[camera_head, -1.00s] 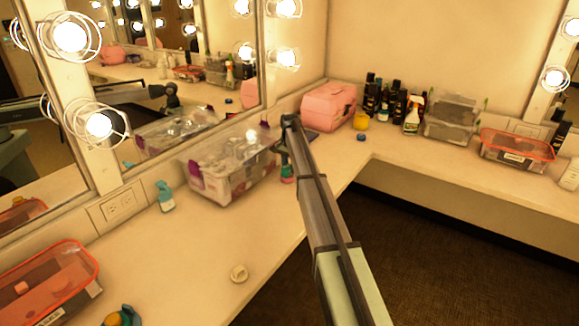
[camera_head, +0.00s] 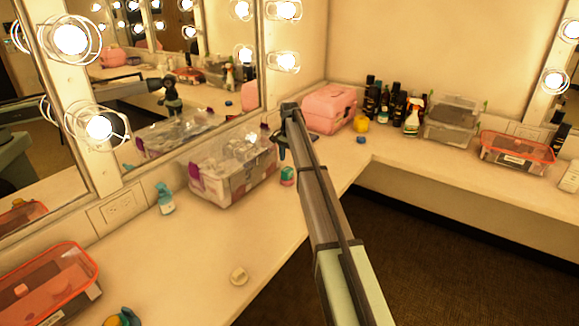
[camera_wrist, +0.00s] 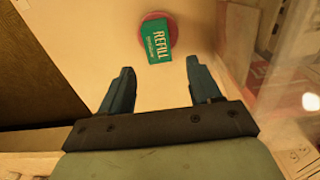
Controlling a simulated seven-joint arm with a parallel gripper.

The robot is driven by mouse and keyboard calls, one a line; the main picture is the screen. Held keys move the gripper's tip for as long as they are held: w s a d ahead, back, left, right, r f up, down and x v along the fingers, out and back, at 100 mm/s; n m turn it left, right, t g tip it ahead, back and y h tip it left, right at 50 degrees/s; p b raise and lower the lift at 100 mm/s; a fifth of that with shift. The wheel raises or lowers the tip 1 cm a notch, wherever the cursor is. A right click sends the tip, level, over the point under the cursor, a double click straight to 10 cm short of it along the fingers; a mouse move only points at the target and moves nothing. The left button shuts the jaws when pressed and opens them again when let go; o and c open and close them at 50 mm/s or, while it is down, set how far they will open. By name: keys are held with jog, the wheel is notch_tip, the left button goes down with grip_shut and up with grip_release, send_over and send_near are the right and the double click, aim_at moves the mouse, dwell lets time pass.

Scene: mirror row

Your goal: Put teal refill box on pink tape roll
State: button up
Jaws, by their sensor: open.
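The teal refill box (camera_wrist: 155,43), with white REFILL lettering, lies over the pink tape roll (camera_wrist: 174,32) in the wrist view. The roll's rim shows past the box's far end and side; its middle is hidden. In the head view the small teal box (camera_head: 287,171) and pink roll (camera_head: 288,182) are together on the counter, right of the clear bin. My gripper (camera_wrist: 158,64) is open and empty, its two dark fingers apart and clear of the box. In the head view my gripper (camera_head: 283,157) is above the box, partly hidden by my arm.
A clear bin with purple latches (camera_head: 232,172) stands close left of the box, against the mirror. A pink case (camera_head: 329,108) is behind. A blue cap (camera_head: 361,140) sits near the inner corner. The counter's front edge is close on the right; the front counter is mostly clear.

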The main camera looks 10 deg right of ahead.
aim_at(289, 167)
notch_tip(289, 167, up, 7)
dwell(0.3)
jog(key=shift+f, duration=0.1)
